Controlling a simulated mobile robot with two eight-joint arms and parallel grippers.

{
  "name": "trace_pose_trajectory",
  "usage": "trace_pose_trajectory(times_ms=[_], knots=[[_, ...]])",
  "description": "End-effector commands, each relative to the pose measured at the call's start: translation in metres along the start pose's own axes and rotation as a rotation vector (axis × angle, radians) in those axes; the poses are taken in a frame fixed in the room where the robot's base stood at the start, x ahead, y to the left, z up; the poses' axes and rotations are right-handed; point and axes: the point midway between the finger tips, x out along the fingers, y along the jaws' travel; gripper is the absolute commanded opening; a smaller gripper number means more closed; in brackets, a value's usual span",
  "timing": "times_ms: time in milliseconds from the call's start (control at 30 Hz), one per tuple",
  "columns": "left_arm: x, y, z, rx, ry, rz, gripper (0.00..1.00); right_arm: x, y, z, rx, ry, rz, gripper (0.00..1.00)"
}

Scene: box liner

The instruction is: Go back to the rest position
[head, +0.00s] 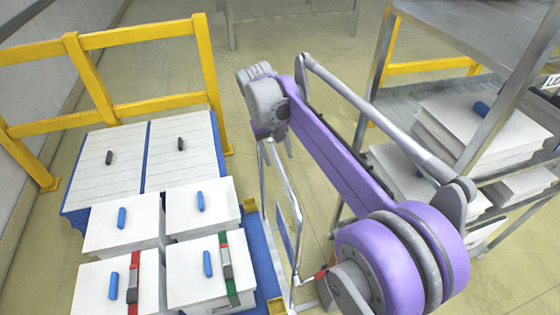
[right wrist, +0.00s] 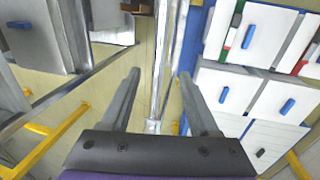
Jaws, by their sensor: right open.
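My right arm reaches in from the right in the head view, with its purple link spanning the middle. My right gripper (head: 278,140) is at its far end, hanging beside the pallet of white boxes. In the right wrist view the two grey fingers of my right gripper (right wrist: 158,100) are spread apart with nothing between them. A metal post shows beyond the gap. My left gripper is not in either view.
White boxes with blue handles (head: 200,210) stand on a blue pallet (head: 262,260) at the left. Yellow guard rails (head: 150,108) stand behind them. A metal rack (head: 480,130) with stacked white sheets (head: 480,125) is at the right. A metal frame (head: 285,190) stands close to my right gripper.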

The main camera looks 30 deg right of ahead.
Motion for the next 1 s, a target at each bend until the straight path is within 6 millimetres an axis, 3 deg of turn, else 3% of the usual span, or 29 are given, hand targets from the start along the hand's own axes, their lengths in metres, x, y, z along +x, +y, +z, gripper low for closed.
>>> trace_pose_trajectory(times_ms=[500,633,767,1000], knots=[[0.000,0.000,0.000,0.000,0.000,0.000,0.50,-0.002,0.000,0.000,-0.001,0.000,0.000,0.61],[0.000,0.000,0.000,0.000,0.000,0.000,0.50,-0.002,-0.003,0.008,-0.009,0.015,-0.008,0.61],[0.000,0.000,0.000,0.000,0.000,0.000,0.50,0.002,-0.013,0.035,-0.037,0.075,-0.037,0.61],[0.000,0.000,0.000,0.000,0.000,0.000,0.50,0.031,-0.041,0.115,-0.106,0.253,-0.125,0.61]])
